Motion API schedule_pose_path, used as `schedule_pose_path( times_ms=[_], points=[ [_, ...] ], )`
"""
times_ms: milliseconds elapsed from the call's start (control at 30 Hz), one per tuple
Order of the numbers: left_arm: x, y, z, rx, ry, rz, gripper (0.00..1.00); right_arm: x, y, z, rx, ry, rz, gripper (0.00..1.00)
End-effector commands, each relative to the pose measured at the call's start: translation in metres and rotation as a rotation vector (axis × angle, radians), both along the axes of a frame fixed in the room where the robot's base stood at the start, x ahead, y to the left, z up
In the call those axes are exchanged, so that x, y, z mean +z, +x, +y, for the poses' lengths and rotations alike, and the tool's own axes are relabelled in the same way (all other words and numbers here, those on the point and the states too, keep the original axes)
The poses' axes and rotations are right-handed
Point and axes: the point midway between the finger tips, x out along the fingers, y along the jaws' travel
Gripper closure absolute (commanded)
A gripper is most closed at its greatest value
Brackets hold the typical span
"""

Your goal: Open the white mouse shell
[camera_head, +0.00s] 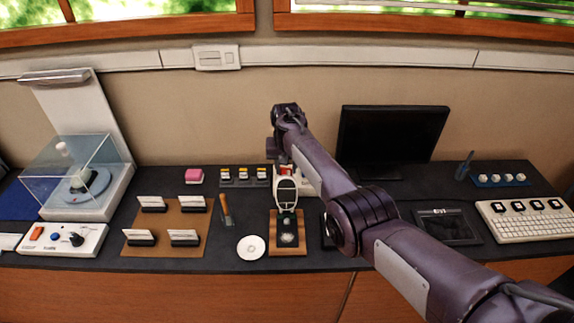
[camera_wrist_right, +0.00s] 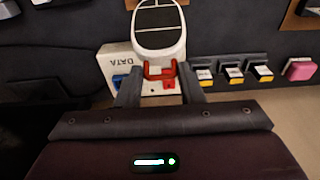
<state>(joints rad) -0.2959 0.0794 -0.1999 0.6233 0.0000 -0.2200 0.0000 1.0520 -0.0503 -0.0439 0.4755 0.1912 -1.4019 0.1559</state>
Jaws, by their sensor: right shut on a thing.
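The white mouse shell (camera_head: 287,188) stands raised and steeply tilted at the back of its wooden-edged stand (camera_head: 274,248). Its inner parts (camera_head: 288,238) show on the stand in front of it. In the right wrist view the shell (camera_wrist_right: 158,42) shows dark panels, with a red tab (camera_wrist_right: 160,73) at its near end. My right gripper (camera_wrist_right: 160,86) has its two dark fingers shut on the red tab. In the head view the right gripper (camera_head: 285,168) is mostly hidden behind the shell. My left gripper is not in view.
A white box marked DATA (camera_wrist_right: 120,68) is close beside the fingers. Yellow-topped blocks (camera_head: 243,175) and a pink block (camera_head: 194,176) stand to the left. A disc (camera_head: 251,247) lies by the stand. A monitor (camera_head: 392,136) stands behind my right arm.

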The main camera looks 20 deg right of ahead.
Motion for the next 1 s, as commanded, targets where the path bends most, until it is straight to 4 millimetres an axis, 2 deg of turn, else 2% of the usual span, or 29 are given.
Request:
schedule_pose_path(
  times_ms=[533,567,667,1000],
  points=[
    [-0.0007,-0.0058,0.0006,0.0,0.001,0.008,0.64,0.0034,0.0037,0.0031,0.006,0.001,-0.016,1.0],
    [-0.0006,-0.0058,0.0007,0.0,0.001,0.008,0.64,0.0035,0.0037,0.0031,0.007,0.001,-0.016,0.65],
    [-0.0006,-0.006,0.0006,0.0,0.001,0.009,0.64,0.003,0.0032,0.0027,0.006,0.001,-0.014,0.52],
    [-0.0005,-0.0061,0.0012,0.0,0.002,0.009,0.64,0.0019,0.0013,0.0008,0.001,0.0,-0.006,0.5]
  ],
)
